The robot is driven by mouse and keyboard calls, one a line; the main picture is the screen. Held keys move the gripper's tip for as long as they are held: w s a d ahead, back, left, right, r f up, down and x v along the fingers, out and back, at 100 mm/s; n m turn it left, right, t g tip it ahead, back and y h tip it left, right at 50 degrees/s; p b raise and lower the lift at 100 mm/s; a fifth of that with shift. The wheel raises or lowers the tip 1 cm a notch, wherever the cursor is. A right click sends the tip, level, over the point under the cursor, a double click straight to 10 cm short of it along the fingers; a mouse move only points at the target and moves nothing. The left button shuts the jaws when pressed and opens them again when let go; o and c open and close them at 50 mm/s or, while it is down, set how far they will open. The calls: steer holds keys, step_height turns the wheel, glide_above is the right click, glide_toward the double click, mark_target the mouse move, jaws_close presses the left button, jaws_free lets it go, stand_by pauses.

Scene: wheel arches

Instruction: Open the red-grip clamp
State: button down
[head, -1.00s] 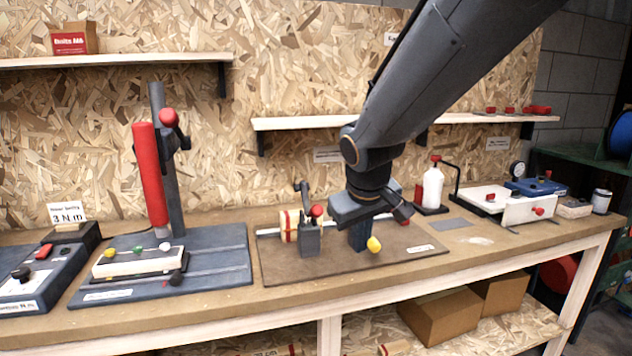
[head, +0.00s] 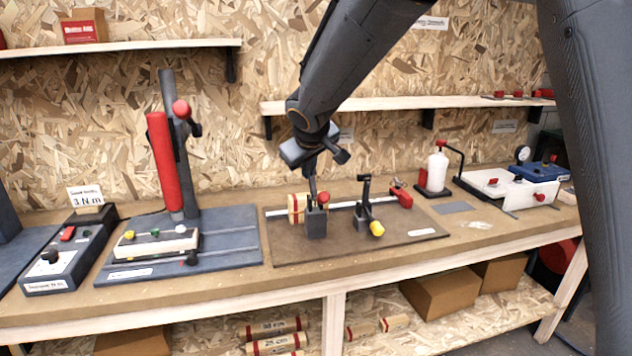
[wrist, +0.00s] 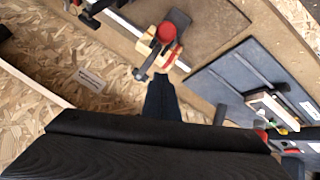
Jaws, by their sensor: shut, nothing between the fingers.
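The red-grip clamp (head: 315,223) stands on the left part of the brown board (head: 285,250), with a dark block and a red ball grip. In the wrist view its red ball (wrist: 166,33) and dark lever arm show ahead of my fingers. A wooden cylinder with red bands (head: 294,209) lies at the clamp's left. My gripper (head: 311,174) is shut and empty, just above the clamp; it also shows in the wrist view (wrist: 160,88). Gripper and lever overlap in the head view, so I cannot tell whether they touch.
A yellow-grip clamp (head: 364,216) stands just right on the same board, its dark arm raised. A red part (head: 402,196) sits at the rail's right end. A tall red-handled press (head: 160,170) stands to the left. A shelf (head: 380,104) runs along the wall behind.

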steer(key=f, duration=0.1)
steer(key=d+f, duration=0.2)
steer(key=shift+s+d+f, duration=0.15)
steer(key=shift+s+f, duration=0.2)
steer(key=shift+s, duration=0.05)
